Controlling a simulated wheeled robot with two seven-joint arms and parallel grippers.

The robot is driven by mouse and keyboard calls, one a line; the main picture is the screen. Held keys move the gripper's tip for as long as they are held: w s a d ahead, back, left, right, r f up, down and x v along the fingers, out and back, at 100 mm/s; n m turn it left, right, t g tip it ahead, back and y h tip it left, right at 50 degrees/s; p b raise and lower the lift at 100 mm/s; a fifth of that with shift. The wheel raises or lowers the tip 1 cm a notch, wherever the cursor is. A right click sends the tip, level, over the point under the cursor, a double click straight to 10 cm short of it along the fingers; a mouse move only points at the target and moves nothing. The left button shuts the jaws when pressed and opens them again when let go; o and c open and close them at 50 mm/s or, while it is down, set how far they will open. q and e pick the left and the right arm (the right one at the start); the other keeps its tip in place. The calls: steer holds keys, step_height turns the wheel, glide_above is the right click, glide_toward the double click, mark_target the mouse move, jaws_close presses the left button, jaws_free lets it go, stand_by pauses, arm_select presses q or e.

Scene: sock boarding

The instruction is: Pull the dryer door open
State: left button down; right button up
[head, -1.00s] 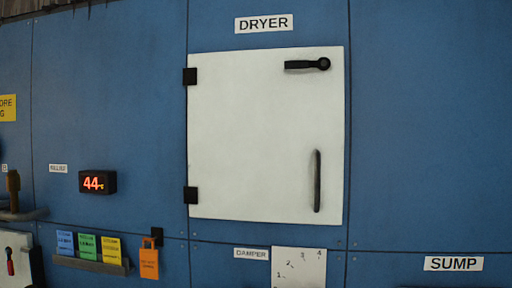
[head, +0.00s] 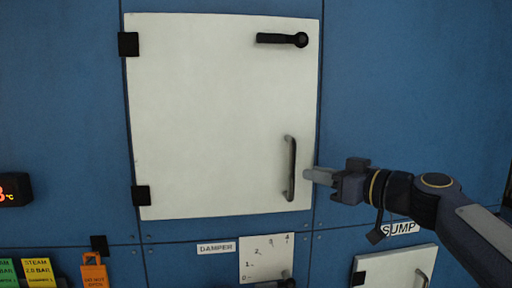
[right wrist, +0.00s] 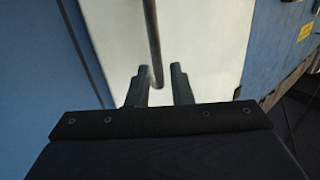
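The dryer door (head: 210,120) is a white panel, shut flush in the blue wall, with black hinges on its left edge. A black latch lever (head: 282,39) lies horizontal near its top right. A vertical dark bar handle (head: 290,168) stands at its lower right. My right gripper (head: 309,175) is just right of the handle, in front of the door's right edge. In the right wrist view its two fingers (right wrist: 158,86) are apart, and the handle (right wrist: 153,45) shows beyond and between their tips. I cannot tell any contact. My left gripper is not in view.
Below the door are a damper label (head: 216,248) and a white dial plate (head: 262,262). A sump label (head: 400,228) and a smaller white door (head: 400,270) are at the lower right. An orange tag (head: 94,272) hangs at the lower left.

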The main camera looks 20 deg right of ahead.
steer(key=r, duration=0.1)
steer(key=p, duration=0.3)
glide_above(291, 194)
steer(key=shift+w+d+r+t, duration=0.1)
steer(key=shift+w+d+t, duration=0.1)
steer(key=shift+w+t, duration=0.15)
jaws_close()
